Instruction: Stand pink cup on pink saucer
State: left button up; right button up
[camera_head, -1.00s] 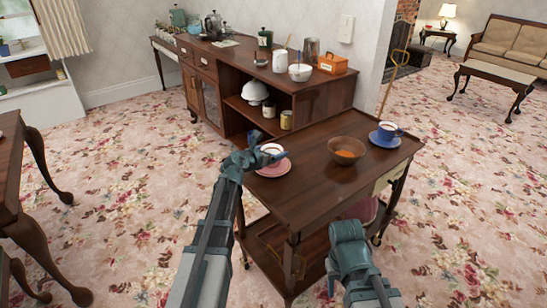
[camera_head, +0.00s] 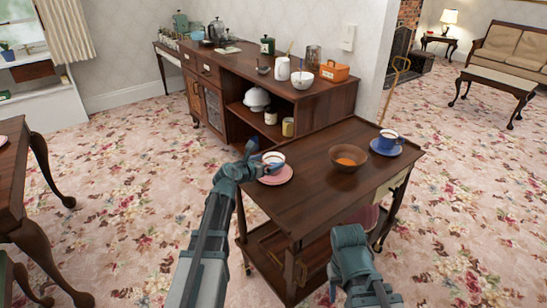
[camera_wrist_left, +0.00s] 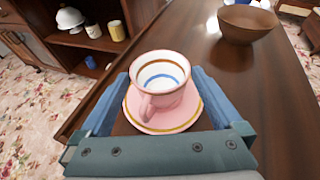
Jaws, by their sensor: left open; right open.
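The pink cup (camera_head: 273,158) stands upright on the pink saucer (camera_head: 281,177) at the near left corner of the wooden trolley. In the left wrist view the cup (camera_wrist_left: 163,84) sits within the rim of the gold-banded saucer (camera_wrist_left: 163,125), its handle facing the camera. My left gripper (camera_head: 258,160) is open at the cup's left side. In the left wrist view its fingers lie on either side of the cup, and contact cannot be told. My right gripper (camera_head: 349,240) is in front of the trolley, low, with nothing seen in it.
A brown bowl (camera_head: 348,160) with orange contents and a blue cup (camera_head: 388,139) on a blue saucer (camera_head: 400,151) stand further right on the trolley (camera_head: 312,205). A sideboard (camera_head: 320,103) with kitchenware stands behind. The trolley's front middle is clear.

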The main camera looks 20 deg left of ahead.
pick_arm(q)
jog(key=p+v, duration=0.2)
jog(key=v, duration=0.5)
jog(key=shift+s, duration=0.3)
jog(key=shift+a+r, duration=0.1)
